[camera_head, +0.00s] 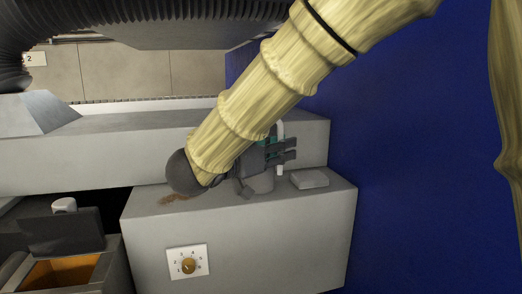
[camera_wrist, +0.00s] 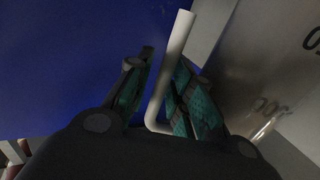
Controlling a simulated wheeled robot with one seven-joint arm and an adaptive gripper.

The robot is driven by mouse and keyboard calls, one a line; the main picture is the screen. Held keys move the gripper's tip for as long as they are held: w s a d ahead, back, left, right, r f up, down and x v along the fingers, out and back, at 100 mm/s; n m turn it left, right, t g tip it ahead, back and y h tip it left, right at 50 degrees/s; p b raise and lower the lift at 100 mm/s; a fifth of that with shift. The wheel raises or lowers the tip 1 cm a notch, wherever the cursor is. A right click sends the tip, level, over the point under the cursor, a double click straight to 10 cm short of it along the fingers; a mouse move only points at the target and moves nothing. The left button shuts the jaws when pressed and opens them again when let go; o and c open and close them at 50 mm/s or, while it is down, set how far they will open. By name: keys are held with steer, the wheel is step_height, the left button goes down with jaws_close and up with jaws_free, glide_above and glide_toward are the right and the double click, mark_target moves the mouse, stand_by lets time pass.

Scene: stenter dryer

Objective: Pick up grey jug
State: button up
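My gripper (camera_head: 288,149) is over the grey box top in the head view, with its dark fingers pointing right. In the wrist view my gripper (camera_wrist: 165,85) has its green-padded fingers on either side of a white bent bar (camera_wrist: 175,60), which looks like a handle. The bar is close to the right finger, with a blue gap towards the left one.
The grey box (camera_head: 240,240) carries a dial plate (camera_head: 187,262) on its front. A flat grey block (camera_head: 310,178) lies right of the gripper. A brown stain (camera_head: 175,199) is at left. A dark-lidded orange bin (camera_head: 62,271) stands lower left. A blue wall (camera_head: 430,150) bounds the right.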

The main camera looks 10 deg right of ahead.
mark_target(281, 133)
steer(key=shift+w, duration=0.15)
jaws_close()
steer(key=shift+r+b, duration=0.35)
steer(key=shift+r, duration=0.45)
steer(key=shift+r+b, duration=0.3)
steer(key=shift+r, duration=0.65)
steer(key=s+a+b, duration=0.1)
steer(key=s+a, duration=0.1)
steer(key=s, duration=0.5)
steer(key=s+a+r+b, duration=0.1)
steer(key=s+a, duration=0.2)
steer(key=s, duration=0.5)
steer(key=shift+r+b, duration=0.25)
steer(key=shift+b, duration=0.05)
steer(key=shift+s+a, duration=0.1)
